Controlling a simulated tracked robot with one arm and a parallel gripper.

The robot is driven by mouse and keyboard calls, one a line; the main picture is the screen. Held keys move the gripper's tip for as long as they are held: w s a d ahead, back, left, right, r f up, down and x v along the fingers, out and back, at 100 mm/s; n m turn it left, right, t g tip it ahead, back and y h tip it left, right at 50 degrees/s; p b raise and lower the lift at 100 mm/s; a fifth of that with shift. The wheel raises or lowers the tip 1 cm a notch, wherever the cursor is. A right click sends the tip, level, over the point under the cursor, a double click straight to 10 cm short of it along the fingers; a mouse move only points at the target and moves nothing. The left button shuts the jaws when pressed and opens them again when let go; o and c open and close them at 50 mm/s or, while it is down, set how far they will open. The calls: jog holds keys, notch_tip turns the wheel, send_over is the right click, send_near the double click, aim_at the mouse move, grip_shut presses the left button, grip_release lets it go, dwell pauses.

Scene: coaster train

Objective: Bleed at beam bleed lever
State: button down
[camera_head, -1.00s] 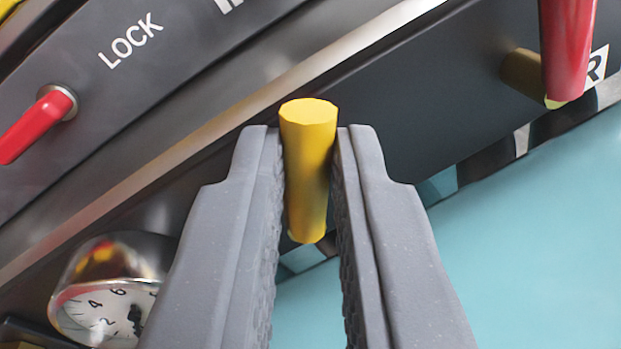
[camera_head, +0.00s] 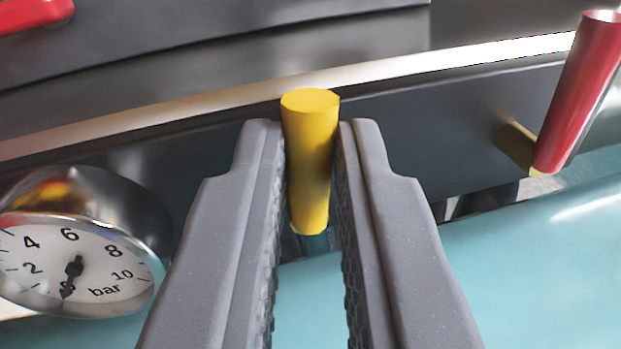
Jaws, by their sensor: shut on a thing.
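A yellow lever handle (camera_head: 311,160) stands at the centre of the view, between the two grey fingers of my gripper (camera_head: 311,165). The fingers are shut on it, and its top end sticks out above the fingertips. I take it for the bleed lever; no label for it shows. Its root on the dark beam (camera_head: 420,130) is hidden behind the handle and fingers.
A round pressure gauge (camera_head: 75,262) marked in bar is at the lower left, its needle near 0. A red lever handle (camera_head: 580,95) on a yellow stub is at the right. Another red handle (camera_head: 35,14) is at the upper left. A teal surface (camera_head: 530,260) lies below.

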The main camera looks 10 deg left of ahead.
jog(key=shift+f, duration=0.15)
jog(key=c, duration=1.5)
grip_release()
jog(key=shift+o, duration=0.2)
jog(key=s+d+b, duration=0.1)
jog(key=s+b, duration=0.1)
jog(key=s, duration=1.1)
jog(key=shift+s+r+b, duration=0.2)
jog(key=shift+s+b, duration=0.15)
jog(key=shift+d, duration=0.1)
